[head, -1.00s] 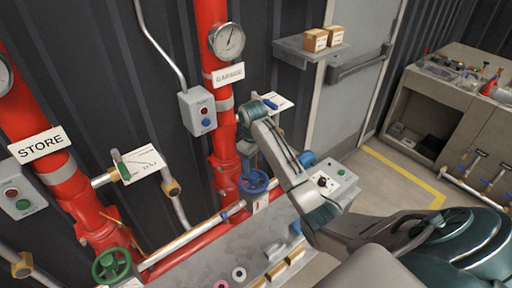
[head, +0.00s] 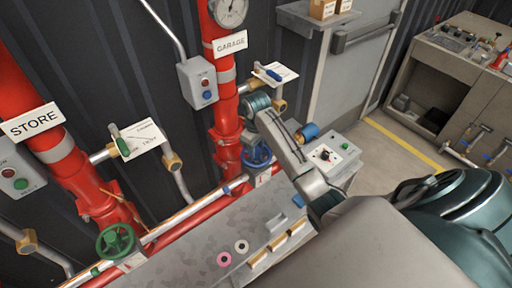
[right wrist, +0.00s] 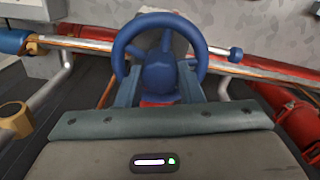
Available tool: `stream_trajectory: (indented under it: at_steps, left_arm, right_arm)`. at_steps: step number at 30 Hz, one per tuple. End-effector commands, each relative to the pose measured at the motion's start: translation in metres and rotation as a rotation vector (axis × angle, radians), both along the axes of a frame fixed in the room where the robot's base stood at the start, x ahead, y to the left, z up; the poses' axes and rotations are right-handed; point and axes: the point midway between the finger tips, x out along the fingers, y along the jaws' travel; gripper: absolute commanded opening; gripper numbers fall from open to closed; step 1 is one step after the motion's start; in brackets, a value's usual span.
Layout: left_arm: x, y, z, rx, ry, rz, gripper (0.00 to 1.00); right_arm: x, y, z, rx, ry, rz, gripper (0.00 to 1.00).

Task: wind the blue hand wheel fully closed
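The blue hand wheel (head: 257,158) sits on the red pipework below the GARAGE sign, partly hidden behind my right arm in the head view. My right gripper (head: 254,143) is at the wheel, mostly hidden by its own wrist. In the right wrist view the blue hand wheel (right wrist: 160,60) fills the upper middle. The fingers of my right gripper (right wrist: 160,88) are apart, one on each side of the wheel's hub. Whether they press on it cannot be told. My left gripper is not in view.
A grey bench (head: 190,255) with small rings lies in front of the pipes. A grey control box (head: 330,160) stands right of the wheel. Floor is clear further right.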

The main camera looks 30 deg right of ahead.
Motion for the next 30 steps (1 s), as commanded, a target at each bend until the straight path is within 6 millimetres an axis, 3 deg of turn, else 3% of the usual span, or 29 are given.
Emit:
stream_trajectory:
  at_steps: [2,3,6,7,11,24,30]
  left_arm:
    - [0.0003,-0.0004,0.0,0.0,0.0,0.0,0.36]
    - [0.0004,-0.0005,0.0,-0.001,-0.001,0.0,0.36]
    - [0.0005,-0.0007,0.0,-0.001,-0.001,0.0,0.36]
    - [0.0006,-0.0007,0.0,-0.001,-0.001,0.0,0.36]
    - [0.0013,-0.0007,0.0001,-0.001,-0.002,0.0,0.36]
    - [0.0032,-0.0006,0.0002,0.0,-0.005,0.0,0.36]
    - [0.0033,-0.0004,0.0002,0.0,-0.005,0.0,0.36]
  right_arm:
    - [0.0001,0.0007,0.0001,0.002,0.001,0.001,0.04]
    - [0.0001,0.0007,0.0001,0.002,0.001,0.001,0.28]
    - [0.0001,0.0007,0.0001,0.002,0.0,0.001,0.08]
    - [0.0001,0.0007,0.0001,0.002,0.0,0.001,0.06]
    - [0.0001,0.0006,0.0,0.002,0.0,-0.05,0.06]
    - [0.0001,0.0006,-0.0001,0.002,-0.001,-0.602,0.06]
    - [0.0001,0.0006,-0.0001,0.002,-0.001,-0.702,0.06]
